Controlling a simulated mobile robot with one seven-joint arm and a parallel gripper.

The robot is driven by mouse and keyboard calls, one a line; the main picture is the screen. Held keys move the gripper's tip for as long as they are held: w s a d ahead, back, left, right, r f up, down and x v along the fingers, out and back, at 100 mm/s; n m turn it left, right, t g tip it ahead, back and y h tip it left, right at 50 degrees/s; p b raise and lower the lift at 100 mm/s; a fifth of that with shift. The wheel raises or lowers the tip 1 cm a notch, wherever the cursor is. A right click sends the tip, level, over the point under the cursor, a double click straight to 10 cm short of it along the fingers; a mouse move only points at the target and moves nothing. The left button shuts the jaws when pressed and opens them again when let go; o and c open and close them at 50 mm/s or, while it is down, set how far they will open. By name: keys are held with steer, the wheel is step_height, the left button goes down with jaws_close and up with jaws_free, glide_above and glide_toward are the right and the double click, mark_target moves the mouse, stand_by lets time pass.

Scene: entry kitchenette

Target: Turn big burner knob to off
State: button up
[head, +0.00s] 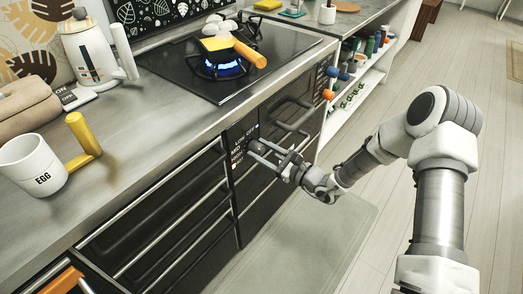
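The oven front carries a dark control panel (238,150) with white labels, of which LOW, OFF and MID are partly readable. My gripper (254,150) is right in front of this panel, its fingers pointing left toward the labels and standing apart. The big burner knob is not clearly visible; the gripper covers the area beside the labels. I cannot tell whether the fingers touch or hold a knob.
A white EGG mug (33,168), a towel (20,105) and a white kettle (88,50) stand on the left counter. Blue and orange knobs (327,94) protrude farther right. Open floor lies at right.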

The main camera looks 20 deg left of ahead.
jaws_close()
steer(key=shift+m+p, duration=0.3)
steer(key=shift+d+r+m+p, duration=0.1)
steer(key=shift+m+p, duration=0.95)
steer(key=shift+m, duration=0.15)
steer(key=shift+w+m+p, duration=0.1)
steer(key=shift+m+p, duration=0.9)
steer(key=shift+m, duration=0.5)
steer(key=o, duration=0.5)
jaws_free()
steer(key=shift+o, duration=0.2)
